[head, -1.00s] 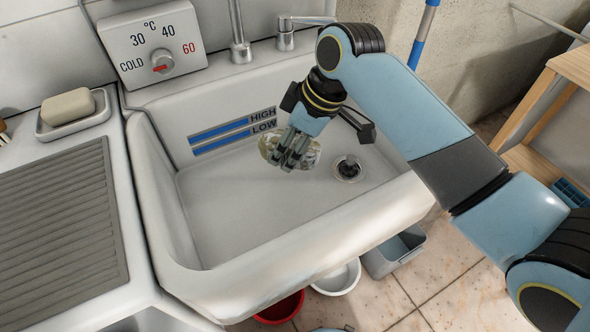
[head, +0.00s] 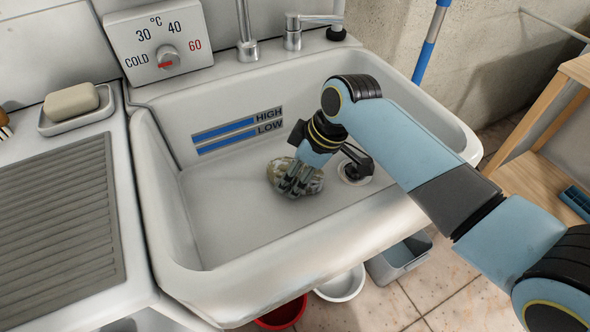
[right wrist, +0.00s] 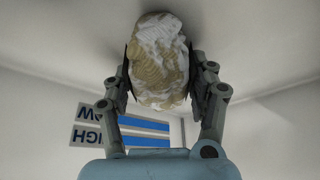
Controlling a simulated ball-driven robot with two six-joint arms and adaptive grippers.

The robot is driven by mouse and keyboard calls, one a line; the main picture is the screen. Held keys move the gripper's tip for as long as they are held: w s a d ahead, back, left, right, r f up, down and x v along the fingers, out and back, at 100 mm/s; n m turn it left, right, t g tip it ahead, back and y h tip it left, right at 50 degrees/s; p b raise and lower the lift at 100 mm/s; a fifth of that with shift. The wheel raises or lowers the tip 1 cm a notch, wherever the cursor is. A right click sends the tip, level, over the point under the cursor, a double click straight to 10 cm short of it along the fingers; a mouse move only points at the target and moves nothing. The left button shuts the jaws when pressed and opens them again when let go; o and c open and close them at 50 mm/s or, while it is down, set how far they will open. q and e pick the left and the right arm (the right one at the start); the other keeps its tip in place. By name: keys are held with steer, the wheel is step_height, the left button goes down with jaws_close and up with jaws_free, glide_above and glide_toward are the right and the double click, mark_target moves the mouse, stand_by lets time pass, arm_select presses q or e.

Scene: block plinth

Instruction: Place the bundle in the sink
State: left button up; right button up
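The bundle (right wrist: 158,60), a rounded wad of white and yellowish-tan cloth, sits between the two fingers of my right gripper (right wrist: 158,82), with a finger pad against each side. In the head view the bundle (head: 276,174) is low inside the white sink (head: 225,215), left of the drain, and the fingers of my right gripper (head: 294,188) cover part of it. It is at or very close to the sink floor; I cannot tell whether it touches. My left gripper is not in view.
A grey drain (head: 355,170) lies right of the bundle. Taps (head: 246,42) and a temperature dial (head: 167,57) stand behind the sink. A ribbed drainboard (head: 60,215) and soap dish (head: 75,116) are at left. A white basin (head: 341,284) and grey bin (head: 398,260) stand below.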

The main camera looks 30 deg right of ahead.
steer(key=shift+o, duration=0.9)
steer(key=shift+r, duration=0.25)
steer(key=p+v, duration=0.2)
steer(key=v, duration=0.9)
steer(key=shift+s+d+r+p, duration=0.1)
steer(key=shift+s+r+p, duration=0.1)
steer(key=shift+r+p, duration=0.15)
